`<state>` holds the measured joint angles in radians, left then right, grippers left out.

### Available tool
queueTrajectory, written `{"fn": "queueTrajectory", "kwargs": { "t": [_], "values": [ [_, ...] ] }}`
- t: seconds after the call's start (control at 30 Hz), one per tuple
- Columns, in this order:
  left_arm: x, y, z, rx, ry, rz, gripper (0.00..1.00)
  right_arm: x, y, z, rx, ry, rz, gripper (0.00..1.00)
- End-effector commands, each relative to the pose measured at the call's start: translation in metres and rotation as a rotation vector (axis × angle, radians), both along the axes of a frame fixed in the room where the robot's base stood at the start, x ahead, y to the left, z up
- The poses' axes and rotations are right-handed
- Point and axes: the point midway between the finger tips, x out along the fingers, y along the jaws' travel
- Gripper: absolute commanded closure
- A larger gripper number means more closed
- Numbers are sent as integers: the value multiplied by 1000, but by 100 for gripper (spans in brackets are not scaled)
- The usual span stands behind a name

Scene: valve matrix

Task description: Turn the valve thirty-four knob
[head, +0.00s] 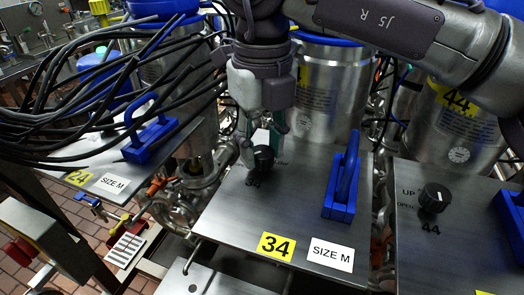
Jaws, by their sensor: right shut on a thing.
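The valve thirty-four panel (228,219) is a grey metal plate with a yellow "34" label (275,246) and a "SIZE M" label (331,255) along its front edge. Its black knob (264,158) sits near the plate's back left. My right gripper (262,150) comes down from above and is shut on this knob, with a finger on either side. The fingers hide part of the knob and its markings. A blue handle (343,182) stands upright on the plate's right side. My left gripper is not in view.
At the right is the valve 44 panel (460,245) with its own black knob (434,198). At the left is the valve 24 panel (98,160) with a blue handle (150,131). Black cables (120,75) hang close on the left. Steel canisters (332,95) stand behind.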

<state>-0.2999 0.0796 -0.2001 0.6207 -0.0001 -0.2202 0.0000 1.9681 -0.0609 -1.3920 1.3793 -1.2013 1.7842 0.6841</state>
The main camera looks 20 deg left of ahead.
Motion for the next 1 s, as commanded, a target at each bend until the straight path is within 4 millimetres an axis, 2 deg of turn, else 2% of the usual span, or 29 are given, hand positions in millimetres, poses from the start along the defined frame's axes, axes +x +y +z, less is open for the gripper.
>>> {"fn": "queueTrajectory", "kwargs": {
  "t": [0.37, 0.87, 0.9, 1.0],
  "values": [
    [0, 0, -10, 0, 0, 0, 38, 1, 0, 1, 2, -2, -151, 98],
    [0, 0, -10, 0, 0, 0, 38, 1, 0, 2, 3, -3, -171, 98],
    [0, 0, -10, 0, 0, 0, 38, 1, 0, 2, 3, -3, -170, 62],
    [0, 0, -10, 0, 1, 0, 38, 1, 0, 2, 2, -2, -170, 45]
  ]
}}
